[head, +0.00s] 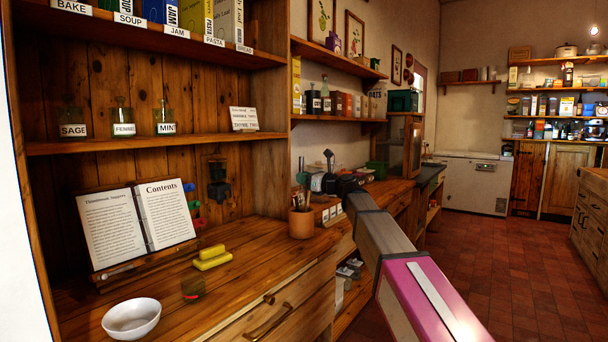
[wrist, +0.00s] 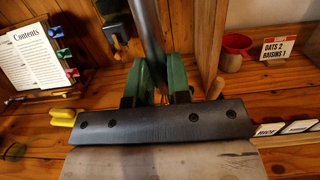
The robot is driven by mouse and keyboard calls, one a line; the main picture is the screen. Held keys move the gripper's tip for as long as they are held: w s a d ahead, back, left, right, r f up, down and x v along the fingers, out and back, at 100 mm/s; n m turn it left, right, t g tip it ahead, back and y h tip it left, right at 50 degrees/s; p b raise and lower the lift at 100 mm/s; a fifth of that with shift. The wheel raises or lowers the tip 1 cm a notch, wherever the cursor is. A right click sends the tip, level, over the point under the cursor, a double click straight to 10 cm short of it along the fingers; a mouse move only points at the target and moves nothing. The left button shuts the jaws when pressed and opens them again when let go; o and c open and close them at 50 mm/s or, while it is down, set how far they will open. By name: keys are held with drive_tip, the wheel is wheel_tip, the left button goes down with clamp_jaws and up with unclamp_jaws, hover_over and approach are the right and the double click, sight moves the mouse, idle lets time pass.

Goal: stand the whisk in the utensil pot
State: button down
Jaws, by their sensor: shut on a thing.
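The terracotta utensil pot (head: 301,223) stands on the wooden counter by the shelf's upright, with a few utensil handles rising from its mouth. My gripper (head: 322,183) is just right of and above the pot's rim in the head view. In the wrist view its green fingers (wrist: 160,80) are shut on a dark grey, rod-like thing (wrist: 147,30), apparently the whisk's handle, which stands nearly upright. The whisk's wire end cannot be made out. The pot is hidden behind my gripper in the wrist view; a wooden tip (wrist: 216,86) shows beside the fingers.
An open recipe book (head: 140,225) on a stand, a yellow block (head: 212,258) and a white bowl (head: 131,318) sit to the left. The counter between book and pot is mostly clear.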

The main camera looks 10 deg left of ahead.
sight(303, 190)
drive_tip(key=shift+f, duration=2.25)
drive_tip(key=shift+f, duration=0.1)
drive_tip(key=c, duration=1)
unclamp_jaws()
drive_tip(key=v, duration=1)
drive_tip(key=shift+d, duration=0.35)
drive_tip(key=shift+s, duration=0.15)
